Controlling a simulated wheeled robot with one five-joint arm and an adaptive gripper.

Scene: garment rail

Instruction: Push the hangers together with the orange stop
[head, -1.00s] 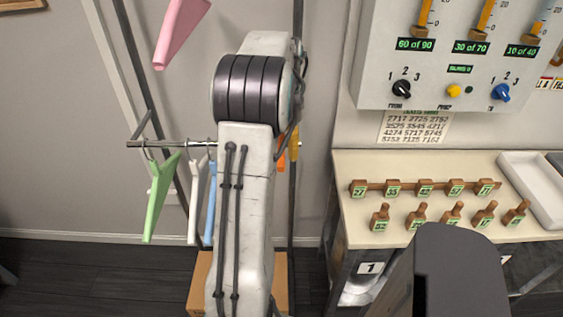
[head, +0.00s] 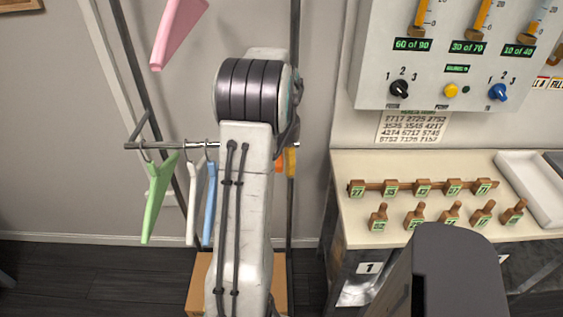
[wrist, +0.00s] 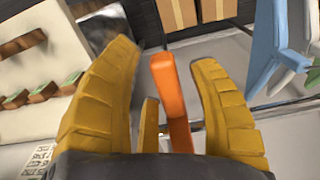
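The orange stop (head: 281,162) shows beside my arm at the right part of the rail in the head view. In the wrist view the orange stop (wrist: 173,100) stands between the two yellow fingers of my gripper (wrist: 163,56), with gaps visible on both sides. The gripper is open around it; contact is not clear. A green hanger (head: 158,198), a white hanger (head: 196,203) and a blue hanger (head: 209,205) hang on the rail (head: 172,145), left of my arm. The blue hanger also shows in the wrist view (wrist: 265,45). My arm hides part of the rail.
A pink hanger (head: 176,32) hangs higher up at the left. A cardboard box (head: 199,285) stands low behind my arm. A bench (head: 350,225) with several tagged wooden pieces and a wall panel (head: 370,80) stand at the right. The floor at left is clear.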

